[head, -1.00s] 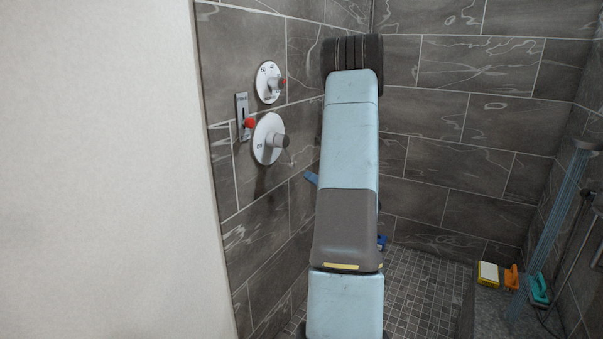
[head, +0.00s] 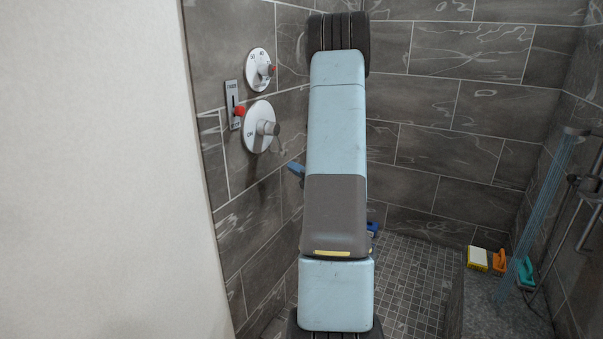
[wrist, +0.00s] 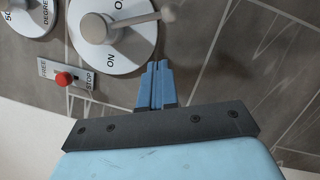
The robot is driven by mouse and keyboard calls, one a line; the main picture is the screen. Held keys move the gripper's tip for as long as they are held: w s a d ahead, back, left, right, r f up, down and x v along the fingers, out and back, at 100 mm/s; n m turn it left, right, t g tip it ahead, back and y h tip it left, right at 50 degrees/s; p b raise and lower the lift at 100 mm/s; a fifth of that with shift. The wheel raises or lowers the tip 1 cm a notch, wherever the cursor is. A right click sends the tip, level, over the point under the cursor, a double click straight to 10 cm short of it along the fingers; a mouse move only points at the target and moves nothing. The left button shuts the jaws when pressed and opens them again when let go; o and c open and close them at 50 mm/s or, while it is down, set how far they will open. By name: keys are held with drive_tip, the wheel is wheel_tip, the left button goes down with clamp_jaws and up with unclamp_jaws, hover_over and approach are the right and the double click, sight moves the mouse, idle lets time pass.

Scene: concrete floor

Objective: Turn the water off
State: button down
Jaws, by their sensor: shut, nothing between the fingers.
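A round white ON dial with a grey lever knob (head: 260,127) is on the left tiled wall. In the wrist view the same dial (wrist: 100,55) shows at the top, with its pale lever (wrist: 140,20) pointing right. My gripper (wrist: 156,66) is shut and empty, its blue fingertips just below the dial's edge and the lever, apart from the lever. In the head view my arm hides most of the gripper; only a blue part shows right of the dial. Water (head: 543,205) runs from the shower head (head: 577,131) at the right.
A temperature dial (head: 258,70) is above the ON dial. A FREE/STOP slider with a red knob (head: 238,111) is left of it. A yellow sponge (head: 477,259), an orange brush (head: 499,261) and a teal brush (head: 525,273) lie on the right ledge. A pale wall (head: 95,170) stands close at left.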

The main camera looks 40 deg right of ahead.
sight(285, 155)
drive_tip(key=shift+w+d+r, duration=0.25)
drive_tip(key=shift+w+r, duration=0.1)
drive_tip(key=shift+w, duration=0.95)
drive_tip(key=shift+w+d+r, duration=0.25)
drive_tip(key=shift+w+r, duration=0.15)
drive_tip(key=shift+w, duration=0.9)
drive_tip(key=shift+w+d+r, duration=0.25)
drive_tip(key=shift+w+r, duration=0.1)
drive_tip(key=shift+w, duration=0.95)
drive_tip(key=shift+d, duration=0.1)
